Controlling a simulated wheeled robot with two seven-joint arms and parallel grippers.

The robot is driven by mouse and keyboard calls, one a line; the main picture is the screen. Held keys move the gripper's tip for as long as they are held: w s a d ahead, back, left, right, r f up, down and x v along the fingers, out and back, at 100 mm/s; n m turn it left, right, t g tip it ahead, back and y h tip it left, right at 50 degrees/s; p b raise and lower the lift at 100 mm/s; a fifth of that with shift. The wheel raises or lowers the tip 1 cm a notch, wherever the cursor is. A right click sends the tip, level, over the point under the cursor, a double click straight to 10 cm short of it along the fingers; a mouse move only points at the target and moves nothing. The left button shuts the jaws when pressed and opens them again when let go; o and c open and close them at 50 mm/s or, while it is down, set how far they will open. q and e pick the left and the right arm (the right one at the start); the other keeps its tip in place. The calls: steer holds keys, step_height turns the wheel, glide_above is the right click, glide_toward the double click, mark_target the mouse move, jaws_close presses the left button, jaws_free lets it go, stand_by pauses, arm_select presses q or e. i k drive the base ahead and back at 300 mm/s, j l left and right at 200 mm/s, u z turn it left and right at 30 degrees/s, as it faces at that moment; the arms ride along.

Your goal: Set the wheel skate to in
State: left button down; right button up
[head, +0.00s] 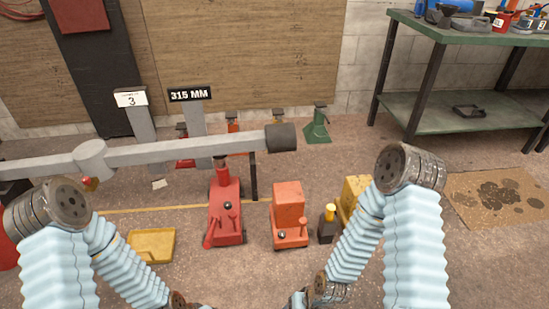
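I cannot tell for sure which thing is the wheel skate. A low red jack-like unit (226,212) with small levers stands on the floor below the grey beam. An orange-red boxy unit (289,205) with a lever and a dark knob stands to its right. A yellow block (354,190) stands further right, partly hidden behind my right forearm. My forearms run down to the bottom edge, where the wrist joints show. Neither gripper's fingers are in view.
A grey beam (190,152) crosses the left half, ending in a dark cylinder (281,138). A yellow tray (152,244) and a small black bottle-shaped item (327,226) are on the floor. A green jack stand (318,126) is behind. A green-topped bench (480,32) stands right, near a stained mat (497,196).

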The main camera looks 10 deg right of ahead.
mark_target(287, 210)
steer(key=i+j+z, duration=0.1)
steer(key=i+j, duration=0.2)
steer(key=i, duration=0.15)
steer(key=i+j+z, duration=0.1)
steer(key=i+j, duration=0.2)
steer(key=i, duration=0.15)
